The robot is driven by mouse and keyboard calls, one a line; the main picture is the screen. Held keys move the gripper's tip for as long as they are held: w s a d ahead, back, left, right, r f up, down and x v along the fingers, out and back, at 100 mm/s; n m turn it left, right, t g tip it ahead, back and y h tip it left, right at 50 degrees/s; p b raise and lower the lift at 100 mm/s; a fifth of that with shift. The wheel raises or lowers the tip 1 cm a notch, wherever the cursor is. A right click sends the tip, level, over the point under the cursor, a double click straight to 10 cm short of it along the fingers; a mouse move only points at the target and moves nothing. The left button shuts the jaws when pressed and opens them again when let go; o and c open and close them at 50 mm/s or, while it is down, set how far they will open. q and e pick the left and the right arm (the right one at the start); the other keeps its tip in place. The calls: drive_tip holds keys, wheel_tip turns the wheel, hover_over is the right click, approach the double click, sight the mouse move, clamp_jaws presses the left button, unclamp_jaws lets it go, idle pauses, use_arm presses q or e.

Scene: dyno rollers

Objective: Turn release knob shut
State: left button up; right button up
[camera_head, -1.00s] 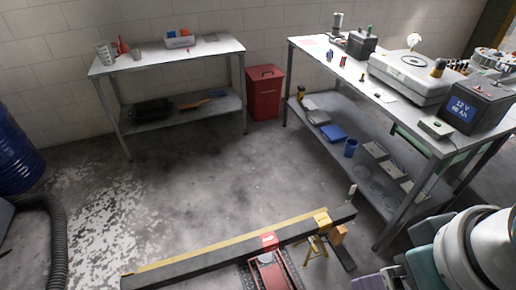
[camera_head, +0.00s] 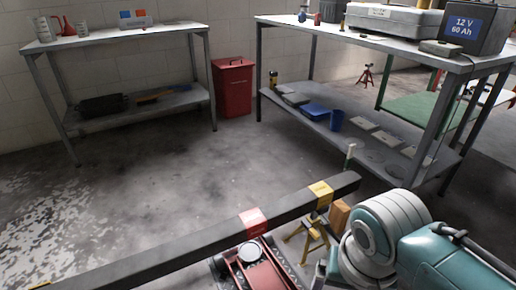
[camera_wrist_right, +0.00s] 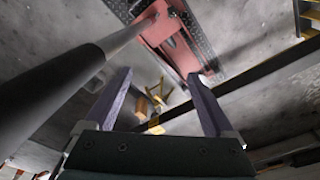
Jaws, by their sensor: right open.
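The red floor jack (camera_head: 258,268) stands low on the floor under a dark beam with coloured bands. The jack also shows at the top of the right wrist view (camera_wrist_right: 172,38), with a thick dark handle (camera_wrist_right: 60,88) running from it to the left edge. I cannot make out the release knob in either view. My right gripper (camera_wrist_right: 157,75) is open and empty, its two fingers apart. The handle passes left of the fingers. In the head view only my right arm shows, at lower right; its gripper is hidden. My left gripper is not in view.
The long dark beam (camera_head: 190,245) crosses low in front. A yellow stand (camera_head: 308,238) and a wooden block (camera_head: 340,213) are right of the jack. A work table (camera_head: 395,50) stands right, another (camera_head: 100,45) left, with a red bin (camera_head: 232,90) between. The middle floor is clear.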

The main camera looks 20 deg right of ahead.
drive_tip(key=a+f+m+b, duration=0.1)
drive_tip(key=f+b, duration=1.2)
drive_tip(key=f, duration=0.2)
drive_tip(key=w+a+f+m+b, duration=0.1)
drive_tip(key=f+b, duration=1.1)
drive_tip(key=f, duration=0.3)
drive_tip(key=w+a+f+m+g+y+b, duration=0.1)
drive_tip(key=a+f+b, duration=0.1)
drive_tip(key=f+b, duration=1.1)
wheel_tip(320, 180, down, 3)
drive_tip(key=shift+w+f+m+b, duration=0.1)
drive_tip(key=shift+m+b, duration=0.2)
drive_tip(key=shift+c, duration=0.3)
